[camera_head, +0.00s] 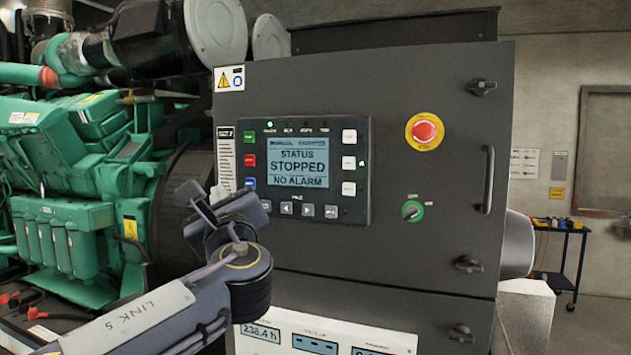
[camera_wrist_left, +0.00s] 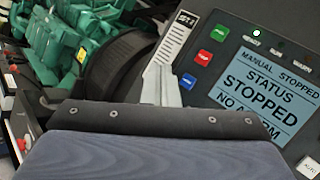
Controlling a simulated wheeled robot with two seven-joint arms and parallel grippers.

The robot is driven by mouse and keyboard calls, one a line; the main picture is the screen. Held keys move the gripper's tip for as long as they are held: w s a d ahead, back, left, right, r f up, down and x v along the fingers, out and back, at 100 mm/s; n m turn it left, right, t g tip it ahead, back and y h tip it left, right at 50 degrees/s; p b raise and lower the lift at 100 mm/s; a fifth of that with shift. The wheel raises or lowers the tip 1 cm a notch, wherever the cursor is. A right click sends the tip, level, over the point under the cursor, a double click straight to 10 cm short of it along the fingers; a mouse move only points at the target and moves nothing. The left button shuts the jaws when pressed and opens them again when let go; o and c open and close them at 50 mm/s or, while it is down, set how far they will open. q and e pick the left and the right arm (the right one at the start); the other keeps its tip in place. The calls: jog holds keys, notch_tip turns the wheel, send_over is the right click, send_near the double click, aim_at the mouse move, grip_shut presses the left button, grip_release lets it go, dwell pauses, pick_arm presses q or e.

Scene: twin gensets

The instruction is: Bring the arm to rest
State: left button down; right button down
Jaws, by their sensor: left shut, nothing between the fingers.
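My left arm reaches in from the lower left in the head view. My left gripper (camera_head: 218,192) is in front of the lower left of the genset control panel (camera_head: 357,205), near its blue button. In the left wrist view the gripper's pale fingers (camera_wrist_left: 163,82) are together with nothing held, and point towards the panel's left edge. I cannot tell whether they touch the cabinet. The screen (camera_head: 297,163) reads STATUS STOPPED, NO ALARM. My right gripper is not in view.
The dark cabinet (camera_head: 420,255) carries a red emergency stop button (camera_head: 425,131), a green key switch (camera_head: 412,211) and a vertical handle (camera_head: 488,180). A green engine (camera_head: 65,220) stands at the left.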

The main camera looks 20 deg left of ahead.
pick_arm(q)
jog(key=shift+f, duration=0.1)
jog(key=s+a+f+n+g+h, duration=0.2)
jog(key=s+f+n+g, duration=0.15)
jog(key=f, duration=0.55)
jog(key=s+a+f+n+g+h, duration=0.1)
jog(key=s+f+n+g+h, duration=0.2)
jog(key=f, duration=0.5)
jog(key=s+a+f+n+g+h, duration=0.15)
jog(key=s+f+n, duration=0.25)
jog(key=f, duration=0.5)
jog(key=s+d+f+n+g+h, duration=0.3)
jog(key=s+d+f+n+h, duration=0.7)
jog(key=s+d+f+n, duration=0.4)
jog(key=shift+s+d+f+h, duration=0.35)
jog(key=shift+s+d+f, duration=0.35)
jog(key=shift+f, duration=0.2)
